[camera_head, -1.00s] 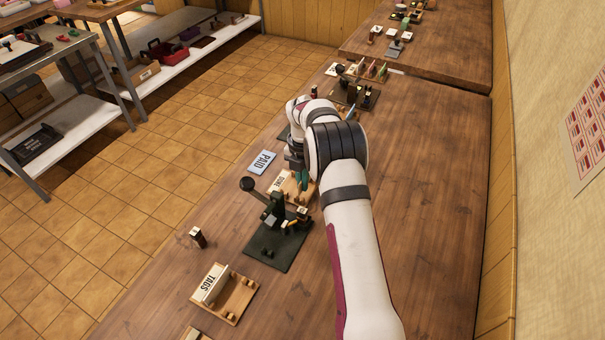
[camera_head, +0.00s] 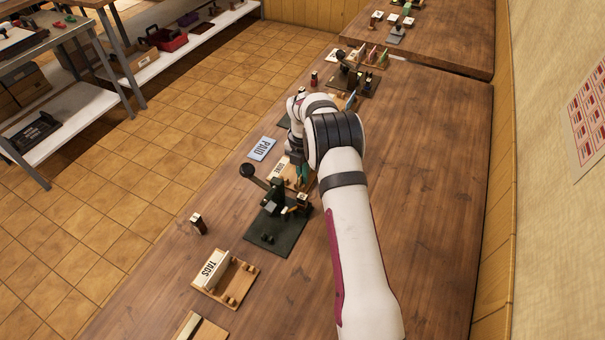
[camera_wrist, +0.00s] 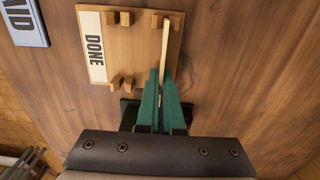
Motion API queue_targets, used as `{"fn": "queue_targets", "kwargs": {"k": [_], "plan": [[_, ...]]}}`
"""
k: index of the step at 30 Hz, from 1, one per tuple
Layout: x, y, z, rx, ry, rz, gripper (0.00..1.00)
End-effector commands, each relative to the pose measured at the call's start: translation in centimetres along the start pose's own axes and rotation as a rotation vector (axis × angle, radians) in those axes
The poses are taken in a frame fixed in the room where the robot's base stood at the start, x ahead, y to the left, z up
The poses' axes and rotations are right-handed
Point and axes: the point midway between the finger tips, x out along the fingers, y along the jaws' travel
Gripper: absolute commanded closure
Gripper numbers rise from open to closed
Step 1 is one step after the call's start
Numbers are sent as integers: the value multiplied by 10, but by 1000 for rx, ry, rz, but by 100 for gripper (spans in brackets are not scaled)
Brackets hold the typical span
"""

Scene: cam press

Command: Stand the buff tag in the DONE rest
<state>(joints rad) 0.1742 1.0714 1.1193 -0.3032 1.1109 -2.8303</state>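The DONE rest (camera_wrist: 140,60) is a wooden tray with a white DONE label and paired wooden pegs, and it also shows in the head view (camera_head: 279,170), partly hidden by my arm. The buff tag (camera_wrist: 165,48) is seen edge-on as a thin pale strip over the right side of the rest. Its far end is at the upper right pegs; I cannot tell whether it is seated. My gripper (camera_wrist: 162,82) has green fingers closed on the tag's near end. In the head view the fingers (camera_head: 301,172) are over the rest's right side.
A dark green press (camera_head: 275,205) with a ball-ended lever stands just in front of the rest. A blue PAID sign (camera_head: 262,148) lies left of it. The TAGS holder (camera_head: 225,277) and a small stamp (camera_head: 198,223) are nearer. The table's right side is clear.

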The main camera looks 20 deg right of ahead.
Motion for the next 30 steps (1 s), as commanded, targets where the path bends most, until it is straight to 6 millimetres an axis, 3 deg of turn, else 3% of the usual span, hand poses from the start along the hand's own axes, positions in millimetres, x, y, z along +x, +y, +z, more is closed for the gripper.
{"fn": "queue_targets", "kwargs": {"k": [6, 12, 19, 24, 30], "plan": [[2, 0, 0, 0, 0, 0, 100], [2, 0, 0, 0, 0, 0, 62], [2, 0, 0, 0, 0, 0, 60], [2, 0, 0, 0, 0, 0, 29], [2, 0, 0, 0, 0, 0, 27]]}}
